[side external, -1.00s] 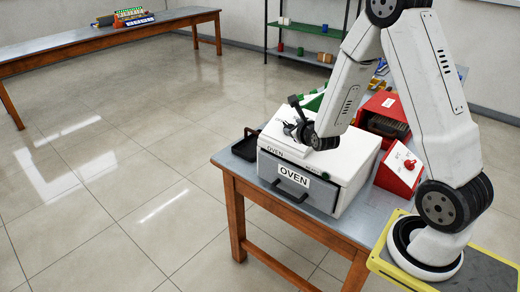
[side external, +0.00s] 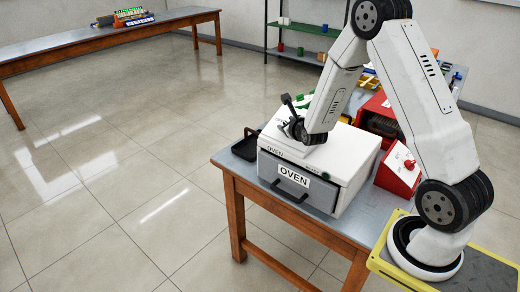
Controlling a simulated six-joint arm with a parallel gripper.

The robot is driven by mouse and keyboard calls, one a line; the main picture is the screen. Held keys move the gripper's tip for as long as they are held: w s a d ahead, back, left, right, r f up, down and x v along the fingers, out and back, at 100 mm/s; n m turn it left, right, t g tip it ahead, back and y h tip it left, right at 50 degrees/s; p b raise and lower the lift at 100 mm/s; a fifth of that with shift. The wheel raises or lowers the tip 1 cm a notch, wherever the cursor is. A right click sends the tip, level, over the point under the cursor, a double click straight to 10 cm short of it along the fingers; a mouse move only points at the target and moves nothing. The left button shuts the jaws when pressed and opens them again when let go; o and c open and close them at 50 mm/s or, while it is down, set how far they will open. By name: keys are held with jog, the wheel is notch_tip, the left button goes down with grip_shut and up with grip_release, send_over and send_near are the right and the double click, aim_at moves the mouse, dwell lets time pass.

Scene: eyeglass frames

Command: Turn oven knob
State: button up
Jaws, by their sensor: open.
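The white oven (side external: 342,172) stands on the near end of the table, with a grey front drawer and an "OVEN" label. A small dark mark, perhaps its knob (side external: 314,171), shows on the front strip right of the small lettering; it is too small to tell its setting. My gripper (side external: 283,113) is open above the oven's left top area, its dark fingers spread. It appears empty and apart from the front strip. A red box with a sloped white face carries a red knob (side external: 410,164), right of the oven and away from my gripper.
A black tray (side external: 246,146) lies on the table left of the oven. A red toaster-like box (side external: 378,118) stands behind, with green pieces near the oven's back. A wooden bench (side external: 80,39) and a shelf (side external: 300,50) stand far back. The floor at left is clear.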

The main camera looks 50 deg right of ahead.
jog(key=shift+x, duration=1.1)
grip_shut()
